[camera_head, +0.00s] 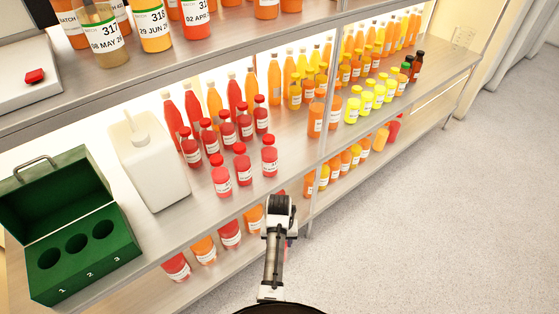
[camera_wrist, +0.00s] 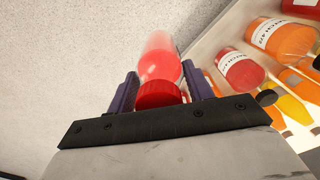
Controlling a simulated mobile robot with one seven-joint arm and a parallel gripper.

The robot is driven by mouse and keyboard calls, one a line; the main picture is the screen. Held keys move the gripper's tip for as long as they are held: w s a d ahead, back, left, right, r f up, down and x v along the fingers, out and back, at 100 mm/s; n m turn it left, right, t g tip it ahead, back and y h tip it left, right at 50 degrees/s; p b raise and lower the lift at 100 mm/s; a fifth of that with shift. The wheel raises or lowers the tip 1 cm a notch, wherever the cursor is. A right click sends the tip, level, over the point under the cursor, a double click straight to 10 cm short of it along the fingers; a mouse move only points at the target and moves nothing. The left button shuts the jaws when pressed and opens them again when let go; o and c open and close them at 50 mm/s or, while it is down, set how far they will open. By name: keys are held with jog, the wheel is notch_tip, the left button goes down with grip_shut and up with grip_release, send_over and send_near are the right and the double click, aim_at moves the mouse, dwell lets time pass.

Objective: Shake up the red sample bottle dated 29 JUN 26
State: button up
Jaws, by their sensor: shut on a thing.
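In the wrist view, my gripper (camera_wrist: 162,88) is shut on a red-capped sample bottle (camera_wrist: 160,65), with one dark purple finger on each side near the red cap (camera_wrist: 160,94). The bottle's body points away from the wrist. Red liquid shows nearer the cap, and the far end looks pale and clear. No label or date can be read on it. In the head view, my gripper (camera_head: 282,208) is in front of the lower shelf's front edge. The held bottle is mostly hidden there.
The middle shelf (camera_head: 300,165) holds several red-capped bottles (camera_head: 242,165), orange and yellow bottles, and a white jug (camera_head: 148,165). A green box (camera_head: 85,255) with numbered holes stands at left. More bottles stand on the shelf below. The floor (camera_head: 440,220) at right is clear.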

jog(key=w+a, duration=0.4)
jog(key=w, duration=0.2)
jog(key=s+d, duration=0.4)
jog(key=s, duration=0.2)
dwell(0.7)
